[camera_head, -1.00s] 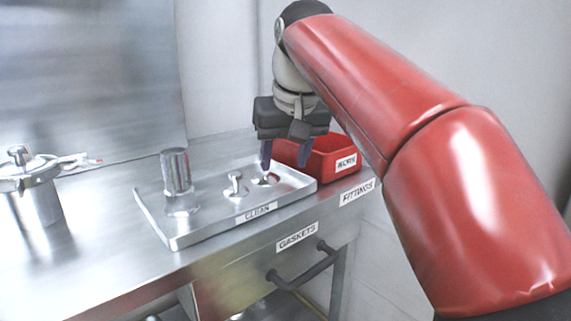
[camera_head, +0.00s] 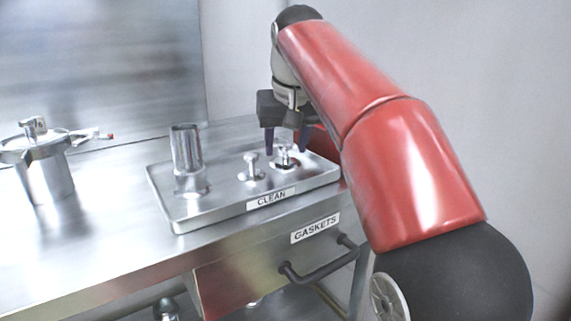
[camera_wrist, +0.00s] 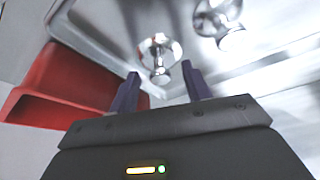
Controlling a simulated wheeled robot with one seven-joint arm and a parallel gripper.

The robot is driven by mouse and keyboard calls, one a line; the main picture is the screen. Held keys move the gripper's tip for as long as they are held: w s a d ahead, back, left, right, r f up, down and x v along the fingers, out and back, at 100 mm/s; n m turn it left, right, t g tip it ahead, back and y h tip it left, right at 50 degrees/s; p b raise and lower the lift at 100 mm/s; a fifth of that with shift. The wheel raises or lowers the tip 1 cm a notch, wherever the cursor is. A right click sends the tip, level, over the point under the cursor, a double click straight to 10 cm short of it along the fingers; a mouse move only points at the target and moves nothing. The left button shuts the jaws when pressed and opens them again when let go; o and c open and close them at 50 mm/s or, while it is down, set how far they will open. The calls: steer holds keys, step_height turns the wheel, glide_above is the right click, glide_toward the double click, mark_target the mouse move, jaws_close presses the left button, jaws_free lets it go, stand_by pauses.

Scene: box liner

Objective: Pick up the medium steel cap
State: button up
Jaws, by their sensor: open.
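Two knobbed steel caps stand on the tray marked CLEAN (camera_head: 215,213). The right one (camera_head: 284,158) is beneath my gripper (camera_head: 286,143), and the other cap (camera_head: 251,168) is just left of it. A tall steel cylinder (camera_head: 187,160) stands at the tray's left. My gripper is open and empty, fingers pointing down on either side of the right cap's knob in the head view. In the wrist view, that cap (camera_wrist: 158,55) lies just ahead of the gap between the fingertips (camera_wrist: 162,80). The other cap (camera_wrist: 220,20) is at upper right. I cannot tell which is medium.
A red bin (camera_wrist: 70,85) is beside the tray, mostly hidden behind my gripper in the head view. A lidded steel pot (camera_head: 45,165) stands on the left of the steel bench (camera_head: 105,225). The GASKETS drawer (camera_head: 270,260) is below the front edge.

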jaws_close()
stand_by(0.3)
